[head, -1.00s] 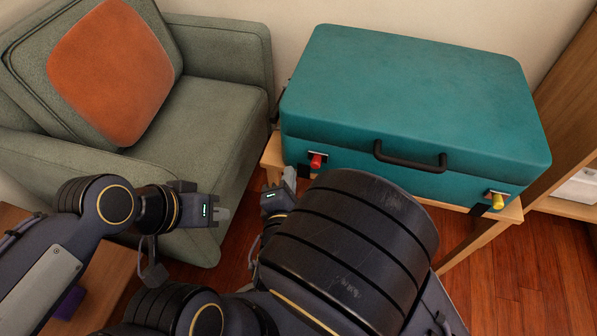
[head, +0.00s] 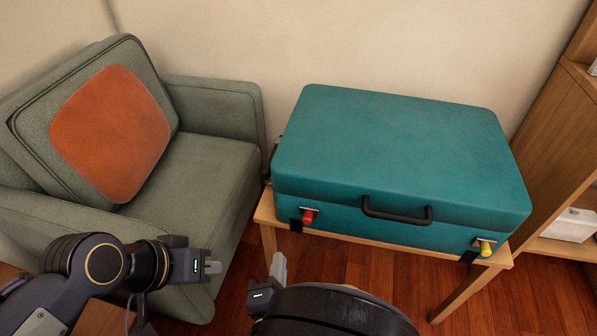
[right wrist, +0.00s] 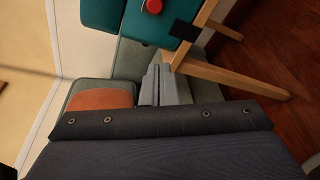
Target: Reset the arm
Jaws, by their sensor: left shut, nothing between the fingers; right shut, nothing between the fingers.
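My left gripper (head: 211,267) is shut and empty in front of the armchair's right arm, at the lower left of the head view. My right gripper (head: 279,266) is shut and empty near the bottom centre, left of and below the suitcase table. Its shut fingers also show in the right wrist view (right wrist: 160,84). My right arm's dark link covers part of the floor at the bottom of the head view. Neither gripper touches the suitcase.
A closed teal suitcase (head: 400,150) with a red latch (head: 308,216) and a yellow latch (head: 485,248) lies on a wooden table (head: 385,245). A green armchair (head: 205,165) with an orange cushion (head: 110,132) stands left. A wooden shelf (head: 550,130) stands right.

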